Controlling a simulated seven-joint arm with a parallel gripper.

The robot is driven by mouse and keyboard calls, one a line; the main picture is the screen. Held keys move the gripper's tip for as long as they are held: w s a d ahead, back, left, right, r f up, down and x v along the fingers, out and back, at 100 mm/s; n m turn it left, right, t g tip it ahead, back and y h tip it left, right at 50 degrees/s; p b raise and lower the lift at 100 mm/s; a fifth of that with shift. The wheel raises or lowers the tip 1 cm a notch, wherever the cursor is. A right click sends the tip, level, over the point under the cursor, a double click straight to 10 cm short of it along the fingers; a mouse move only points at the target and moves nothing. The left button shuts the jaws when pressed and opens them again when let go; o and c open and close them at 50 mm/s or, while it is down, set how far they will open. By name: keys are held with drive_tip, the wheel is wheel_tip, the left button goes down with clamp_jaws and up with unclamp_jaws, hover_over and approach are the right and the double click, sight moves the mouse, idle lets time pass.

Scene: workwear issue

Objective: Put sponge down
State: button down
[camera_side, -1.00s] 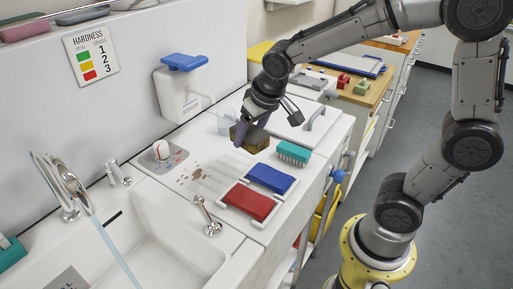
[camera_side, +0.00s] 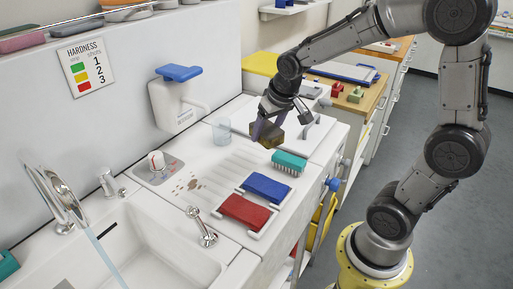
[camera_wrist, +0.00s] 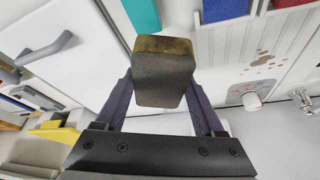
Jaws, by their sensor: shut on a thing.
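My gripper (camera_side: 266,130) is shut on the sponge (camera_side: 272,137), a brownish-yellow block with dark soiled faces. In the side view it is held above the white counter (camera_side: 216,166), just behind the teal brush and right of the clear cup. I cannot tell how large the gap beneath it is. In the wrist view the sponge (camera_wrist: 162,75) sits between the two dark fingers of my gripper (camera_wrist: 160,90), and its underside is hidden.
The teal brush (camera_side: 289,162), blue cloth (camera_side: 267,187) and red cloth (camera_side: 244,211) are in front. The clear cup (camera_side: 222,131) stands left. A white lid with a handle (camera_side: 311,130) lies right.

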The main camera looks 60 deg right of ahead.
hover_over(254, 154)
drive_tip(key=s, duration=0.2)
drive_tip(key=f, duration=0.4)
drive_tip(key=shift+w+a+f, duration=0.2)
drive_tip(key=shift+a+f, duration=0.05)
drive_tip(key=shift+w+f, duration=0.2)
drive_tip(key=shift+f, duration=1.5)
drive_tip(key=shift+f, duration=0.25)
